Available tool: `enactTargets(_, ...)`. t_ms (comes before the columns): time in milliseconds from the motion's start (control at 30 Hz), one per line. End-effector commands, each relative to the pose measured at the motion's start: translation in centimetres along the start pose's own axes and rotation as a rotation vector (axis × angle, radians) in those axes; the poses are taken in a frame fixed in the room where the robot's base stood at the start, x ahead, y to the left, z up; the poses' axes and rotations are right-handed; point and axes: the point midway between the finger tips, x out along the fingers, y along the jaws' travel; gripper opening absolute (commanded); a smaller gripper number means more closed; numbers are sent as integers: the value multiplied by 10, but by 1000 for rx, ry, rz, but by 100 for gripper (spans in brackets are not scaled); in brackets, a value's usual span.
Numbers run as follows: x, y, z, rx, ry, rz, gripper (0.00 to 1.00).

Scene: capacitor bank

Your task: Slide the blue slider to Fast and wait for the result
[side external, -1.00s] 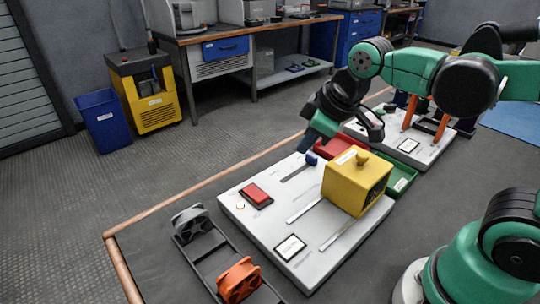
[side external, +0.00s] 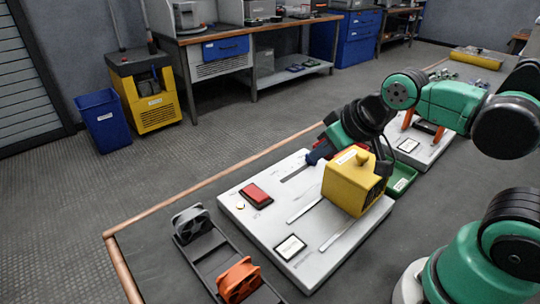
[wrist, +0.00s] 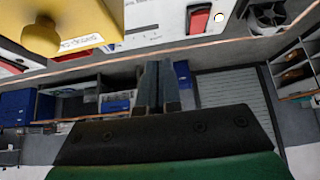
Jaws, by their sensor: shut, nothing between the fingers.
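The white panel (side external: 262,232) lies on the bench and has several straight slots. A slot (side external: 294,173) at its far side leads up to my gripper. My gripper (side external: 314,157) is shut and empty, low over the far end of that slot; contact cannot be told. The blue slider does not show clearly now: dark blue at the fingers cannot be separated from them. A red button (side external: 256,195) with a small round light beside it sits on the panel's left. In the wrist view my shut fingers (wrist: 159,65) point up the picture, with the red button (wrist: 199,18) beyond. No Fast marking is legible.
A yellow box (side external: 347,188) with a knob stands on the panel, close beside my gripper. A green tray (side external: 402,181) is behind it. A dark rack with a grey fan (side external: 190,222) and an orange fan (side external: 239,280) stands left of the panel.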

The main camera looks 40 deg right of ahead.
Motion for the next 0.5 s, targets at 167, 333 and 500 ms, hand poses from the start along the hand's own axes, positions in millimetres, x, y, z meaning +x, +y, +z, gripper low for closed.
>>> enactTargets(167,0,0,0,0,0,0,0)
enactTargets(333,0,0,-1,-1,-5,1,26)
enactTargets(500,0,10,-16,-3,-81,19,34)
